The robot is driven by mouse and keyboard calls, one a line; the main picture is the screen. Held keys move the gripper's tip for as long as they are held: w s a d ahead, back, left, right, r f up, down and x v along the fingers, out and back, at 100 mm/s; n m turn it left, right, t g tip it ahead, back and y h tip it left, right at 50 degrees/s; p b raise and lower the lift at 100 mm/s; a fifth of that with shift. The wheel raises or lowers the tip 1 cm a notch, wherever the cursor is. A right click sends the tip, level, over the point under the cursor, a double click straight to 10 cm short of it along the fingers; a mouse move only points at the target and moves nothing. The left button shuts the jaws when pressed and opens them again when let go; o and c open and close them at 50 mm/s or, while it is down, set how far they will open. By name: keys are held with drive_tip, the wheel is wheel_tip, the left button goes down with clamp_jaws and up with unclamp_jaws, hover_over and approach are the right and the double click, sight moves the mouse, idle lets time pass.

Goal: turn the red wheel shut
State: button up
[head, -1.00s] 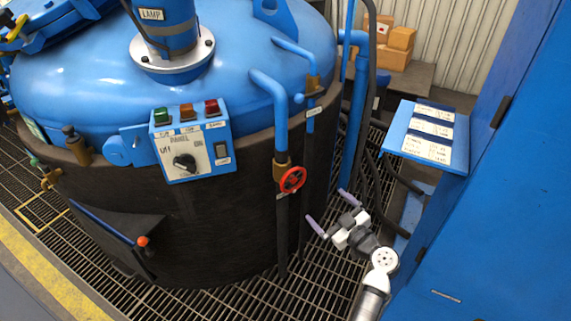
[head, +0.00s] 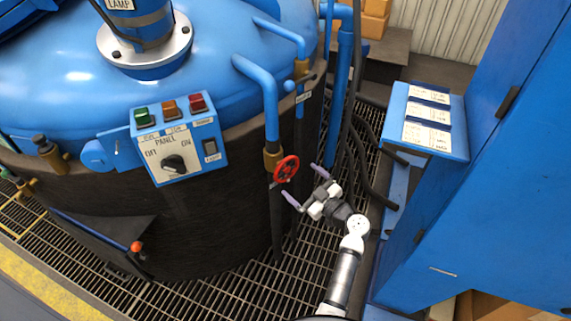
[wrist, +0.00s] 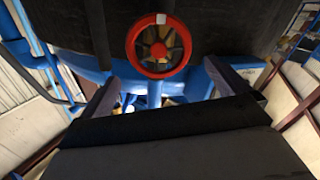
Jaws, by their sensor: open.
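The red wheel (head: 286,169) sits on a brass valve on a blue pipe at the right side of the furnace. My gripper (head: 304,184) is open and empty, just below and to the right of the wheel in the head view, with its two fingers pointing toward it. In the wrist view the red wheel (wrist: 158,46) is face-on, beyond and between the two fingers. It shows a red rim, dark gaps between spokes and a small pale mark at the top of the rim. A gap seems to remain between the fingers and the wheel.
A control panel (head: 180,147) with a black knob is on the furnace (head: 200,220) left of the wheel. A blue cabinet (head: 500,200) with a sloped label stand (head: 425,118) stands close on the right. Dark hoses (head: 366,170) hang behind my gripper.

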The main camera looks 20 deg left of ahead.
sight(288, 170)
drive_tip(key=p+x, duration=0.2)
drive_tip(key=x, duration=0.6)
drive_tip(key=shift+f, duration=0.1)
drive_tip(key=c, duration=0.7)
